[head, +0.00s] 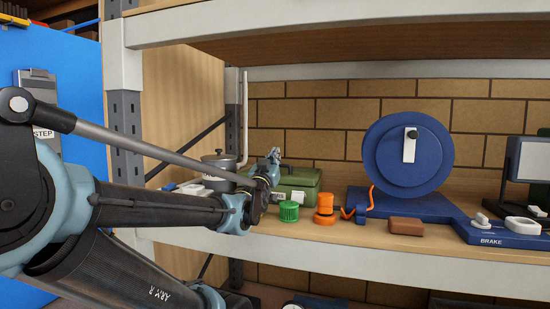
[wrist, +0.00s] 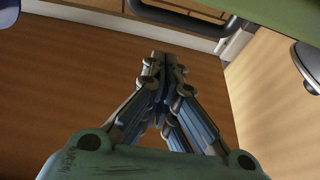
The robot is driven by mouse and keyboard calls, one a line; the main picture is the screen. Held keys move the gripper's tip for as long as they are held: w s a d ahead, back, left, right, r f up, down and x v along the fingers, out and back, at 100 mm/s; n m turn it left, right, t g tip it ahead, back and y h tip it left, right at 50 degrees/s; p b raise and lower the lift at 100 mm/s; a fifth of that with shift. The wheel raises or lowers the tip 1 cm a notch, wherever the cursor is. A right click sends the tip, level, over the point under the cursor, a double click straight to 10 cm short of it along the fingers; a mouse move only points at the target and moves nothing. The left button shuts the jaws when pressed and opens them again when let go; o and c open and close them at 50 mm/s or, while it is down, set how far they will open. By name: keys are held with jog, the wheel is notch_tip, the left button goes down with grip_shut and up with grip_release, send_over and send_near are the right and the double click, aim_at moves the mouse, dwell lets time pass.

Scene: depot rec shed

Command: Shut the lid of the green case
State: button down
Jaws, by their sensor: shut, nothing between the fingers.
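The green case (head: 303,179) sits on the shelf behind my wrist in the head view. Its top looks flat and low, but my wrist covers its left part, so I cannot tell whether the lid is fully down. A green surface, likely the case (wrist: 285,12), crosses the top right of the wrist view. My gripper (head: 274,154) points up at the case's left part in the head view; I cannot tell whether it touches the case. In the wrist view my gripper (wrist: 164,62) has its fingers together, with nothing between them.
A green knob-like cap (head: 289,211) and an orange piece (head: 325,212) stand in front of the case. A grey pot (head: 218,162) is to the left. A blue reel (head: 405,150) on a blue base and a brown block (head: 406,226) are to the right. The upper shelf (head: 330,30) is overhead.

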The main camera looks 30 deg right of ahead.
jog(key=v, duration=0.6)
jog(key=shift+f, duration=0.3)
